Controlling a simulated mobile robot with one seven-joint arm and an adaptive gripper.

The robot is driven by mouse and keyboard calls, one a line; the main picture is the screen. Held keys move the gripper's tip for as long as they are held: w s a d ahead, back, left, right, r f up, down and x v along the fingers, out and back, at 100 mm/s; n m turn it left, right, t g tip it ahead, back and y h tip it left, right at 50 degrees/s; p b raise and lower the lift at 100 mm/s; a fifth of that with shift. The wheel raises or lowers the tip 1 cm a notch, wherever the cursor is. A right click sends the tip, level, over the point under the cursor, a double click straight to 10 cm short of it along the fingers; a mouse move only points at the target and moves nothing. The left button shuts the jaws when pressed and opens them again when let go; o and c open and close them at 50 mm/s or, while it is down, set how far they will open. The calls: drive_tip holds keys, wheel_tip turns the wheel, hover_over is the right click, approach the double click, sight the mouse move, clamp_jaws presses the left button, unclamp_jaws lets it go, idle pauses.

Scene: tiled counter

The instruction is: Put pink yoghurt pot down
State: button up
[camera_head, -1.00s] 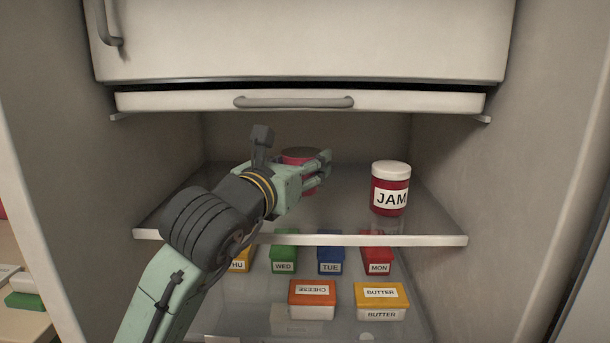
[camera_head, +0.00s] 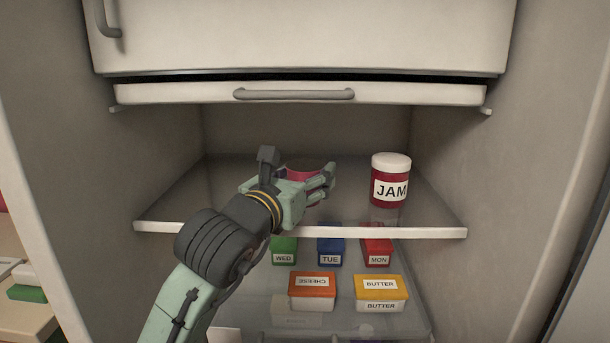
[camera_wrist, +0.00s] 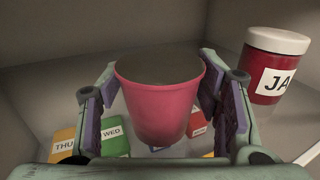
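The pink yoghurt pot (camera_wrist: 160,104), with a dark grey top, is upright between the two fingers of my gripper (camera_wrist: 158,88) in the wrist view. The fingers close on it from both sides. In the head view the pot (camera_head: 303,174) is mostly hidden behind my gripper (camera_head: 318,184), over the upper glass shelf (camera_head: 345,226) left of the jam jar. I cannot tell whether its base touches the shelf, because the gripper hides it.
A red jam jar (camera_head: 389,182) with a white lid stands on the shelf to the right. Below are small coloured boxes, an orange cheese tub (camera_head: 312,290) and a yellow butter tub (camera_head: 381,293). A drawer front (camera_head: 420,101) hangs above. The shelf's back is clear.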

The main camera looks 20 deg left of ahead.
drive_tip(key=shift+o, duration=1.2)
drive_tip(key=shift+r, duration=0.1)
